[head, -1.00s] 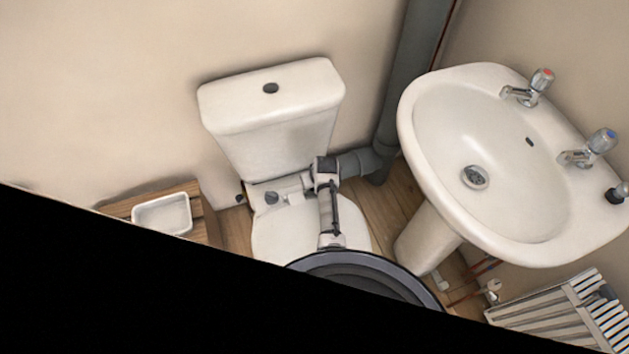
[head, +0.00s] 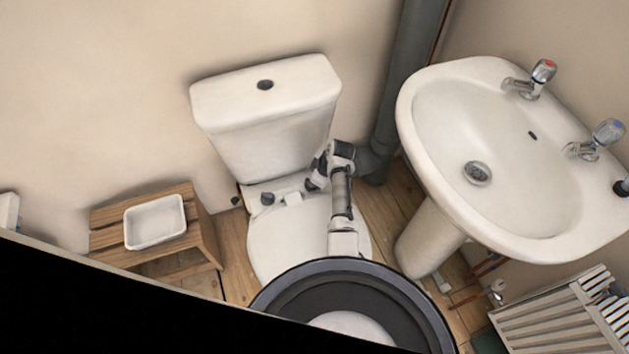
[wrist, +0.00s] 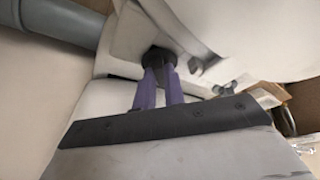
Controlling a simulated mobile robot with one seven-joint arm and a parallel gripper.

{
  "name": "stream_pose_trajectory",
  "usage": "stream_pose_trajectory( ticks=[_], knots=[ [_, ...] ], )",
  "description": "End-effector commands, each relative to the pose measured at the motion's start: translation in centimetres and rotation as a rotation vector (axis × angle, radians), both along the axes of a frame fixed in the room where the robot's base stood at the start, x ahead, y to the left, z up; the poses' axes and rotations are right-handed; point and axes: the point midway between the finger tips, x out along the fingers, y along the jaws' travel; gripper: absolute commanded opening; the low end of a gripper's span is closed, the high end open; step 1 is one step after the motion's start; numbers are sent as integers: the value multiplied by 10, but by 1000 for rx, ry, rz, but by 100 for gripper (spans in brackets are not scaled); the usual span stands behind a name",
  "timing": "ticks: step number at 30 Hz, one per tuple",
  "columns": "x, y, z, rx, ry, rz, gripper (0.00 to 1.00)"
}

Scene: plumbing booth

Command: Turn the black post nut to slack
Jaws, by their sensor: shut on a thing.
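The black post nut (wrist: 158,56) shows in the wrist view as a round dark piece against the white toilet. The two purple fingers of my gripper (wrist: 161,74) are closed on it, and their tips cover its lower part. In the head view my wrist bends down and left behind the toilet seat, below the cistern (head: 266,110). The fingers and the gripped nut cannot be made out clearly there. A dark hinge cap (head: 267,198) stands at the left back of the toilet seat (head: 285,240).
A grey waste pipe (head: 385,130) rises close to the right of my wrist. The basin (head: 500,160) and its pedestal stand to the right. A wooden stool (head: 190,252) with a white dish (head: 155,222) is at left. A slatted radiator (head: 550,315) is at lower right.

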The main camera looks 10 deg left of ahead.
Motion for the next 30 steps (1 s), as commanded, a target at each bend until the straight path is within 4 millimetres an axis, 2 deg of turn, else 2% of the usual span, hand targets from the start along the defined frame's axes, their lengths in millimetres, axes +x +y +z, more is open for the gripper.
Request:
stream_pose_trajectory(
  ticks=[1,17,18,24,30],
  knots=[
    [-4,-1,-7,-6,13,11,0],
    [-5,-1,-6,-7,14,36,0],
    [-5,-1,-6,-6,15,37,12],
    [-4,0,-6,-5,12,37,38],
    [-2,0,-3,-4,7,36,38]
  ],
)
